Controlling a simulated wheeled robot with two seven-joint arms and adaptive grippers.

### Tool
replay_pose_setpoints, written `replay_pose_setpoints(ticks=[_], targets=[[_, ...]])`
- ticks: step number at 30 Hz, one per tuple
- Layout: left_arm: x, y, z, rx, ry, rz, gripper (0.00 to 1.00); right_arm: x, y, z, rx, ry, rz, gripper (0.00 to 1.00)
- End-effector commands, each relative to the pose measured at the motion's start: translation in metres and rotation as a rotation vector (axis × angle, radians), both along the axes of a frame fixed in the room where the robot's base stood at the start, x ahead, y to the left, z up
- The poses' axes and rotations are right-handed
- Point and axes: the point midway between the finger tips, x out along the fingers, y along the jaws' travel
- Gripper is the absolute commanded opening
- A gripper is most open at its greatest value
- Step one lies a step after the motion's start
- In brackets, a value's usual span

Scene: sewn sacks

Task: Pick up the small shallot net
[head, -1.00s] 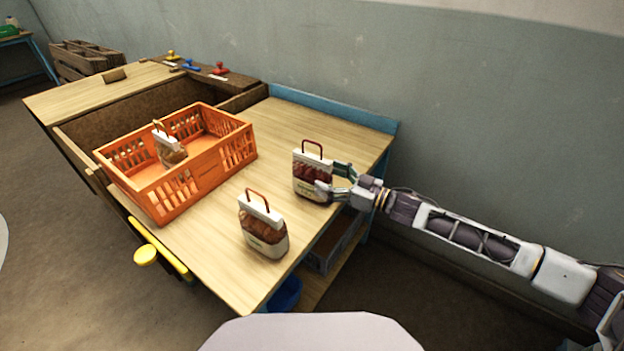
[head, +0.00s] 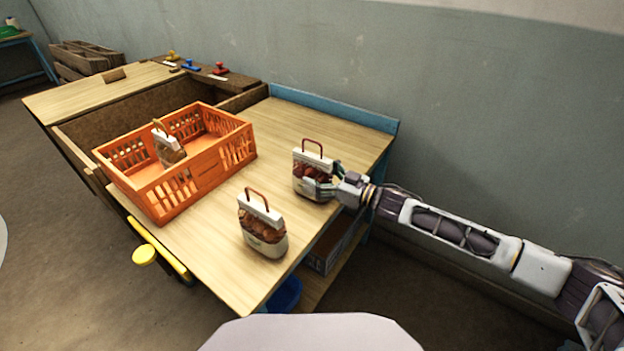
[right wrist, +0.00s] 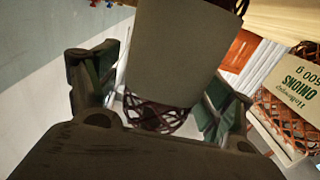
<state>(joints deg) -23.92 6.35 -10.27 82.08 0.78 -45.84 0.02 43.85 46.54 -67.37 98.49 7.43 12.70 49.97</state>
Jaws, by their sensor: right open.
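A small net bag of dark red bulbs (head: 307,172), with a pale band, a white top and a red handle, stands upright near the table's right edge; I take it for the shallot net, but its label is not readable. My right gripper (head: 326,187) is open at its right side. In the right wrist view the fingers (right wrist: 158,98) stand either side of the bag's pale band (right wrist: 170,50), with dark netting below it. I cannot tell whether they touch it. My left gripper is not in view.
A net labelled onions, 500 g (right wrist: 292,95), also shows in the head view (head: 262,228), standing nearer the front edge. An orange crate (head: 205,178) holds another net bag (head: 170,150). Behind the right net, the wooden table (head: 290,125) is clear.

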Motion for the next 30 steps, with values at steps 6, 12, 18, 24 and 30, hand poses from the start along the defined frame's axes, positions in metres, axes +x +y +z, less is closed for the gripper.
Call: replay_pose_setpoints(ticks=[6,12,18,24,30], targets=[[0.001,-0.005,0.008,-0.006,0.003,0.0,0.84,0.009,0.015,0.0,0.001,0.0,0.001,0.81],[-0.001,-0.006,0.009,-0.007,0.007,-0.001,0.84,0.012,0.019,-0.001,0.0,0.001,0.0,0.81],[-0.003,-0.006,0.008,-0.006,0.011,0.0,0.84,0.012,0.019,0.0,0.0,0.001,0.0,0.81],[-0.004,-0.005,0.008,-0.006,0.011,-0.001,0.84,0.012,0.019,0.0,0.0,0.001,0.0,0.81],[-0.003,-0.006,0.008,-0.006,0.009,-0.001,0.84,0.012,0.019,0.0,0.0,0.001,0.0,0.55]])
